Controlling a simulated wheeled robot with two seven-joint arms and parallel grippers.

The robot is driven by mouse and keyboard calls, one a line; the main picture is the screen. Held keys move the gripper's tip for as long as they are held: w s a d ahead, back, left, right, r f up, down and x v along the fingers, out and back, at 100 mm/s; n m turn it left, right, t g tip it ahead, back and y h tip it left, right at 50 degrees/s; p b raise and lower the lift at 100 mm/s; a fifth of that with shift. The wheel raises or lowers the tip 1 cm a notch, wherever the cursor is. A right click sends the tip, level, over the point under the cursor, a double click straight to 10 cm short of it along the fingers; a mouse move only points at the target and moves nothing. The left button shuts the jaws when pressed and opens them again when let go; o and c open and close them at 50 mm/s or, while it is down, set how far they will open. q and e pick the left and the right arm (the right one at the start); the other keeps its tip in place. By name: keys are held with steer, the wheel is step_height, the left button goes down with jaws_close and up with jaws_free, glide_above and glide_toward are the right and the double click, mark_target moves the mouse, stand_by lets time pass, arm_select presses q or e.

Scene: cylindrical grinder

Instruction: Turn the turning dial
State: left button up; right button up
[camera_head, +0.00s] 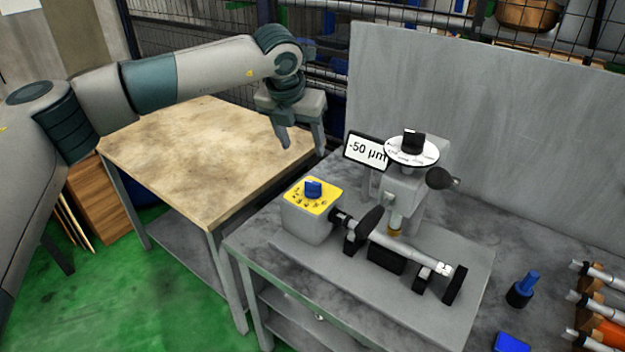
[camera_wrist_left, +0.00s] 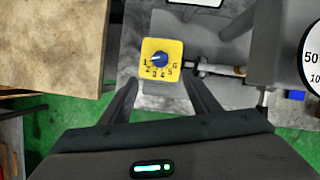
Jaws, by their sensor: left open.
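The turning dial is a blue knob (camera_head: 313,187) on a yellow plate with a ring of markings (camera_head: 305,200), on top of a grey box at the left end of the grinder. In the left wrist view the blue knob (camera_wrist_left: 159,59) sits on the yellow plate (camera_wrist_left: 175,47), with digits around it. My left gripper (camera_head: 303,148) is open and empty, above and behind the dial in the head view, apart from it. In the left wrist view its two fingers (camera_wrist_left: 164,90) point toward the yellow plate, one on each side below it. My right gripper is not in view.
A display reading -50 µm (camera_head: 367,151) and a white round dial with a black knob (camera_head: 411,152) stand right of my left gripper. A wooden-topped table (camera_head: 200,160) is at left. A grey panel (camera_head: 480,110) stands behind.

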mark_target(313, 182)
arm_select(q)
steer(key=p+x, duration=0.6)
steer(key=x, duration=0.9)
steer(key=shift+f, duration=0.1)
steer(key=shift+x, duration=0.9)
steer(key=c, duration=1.1)
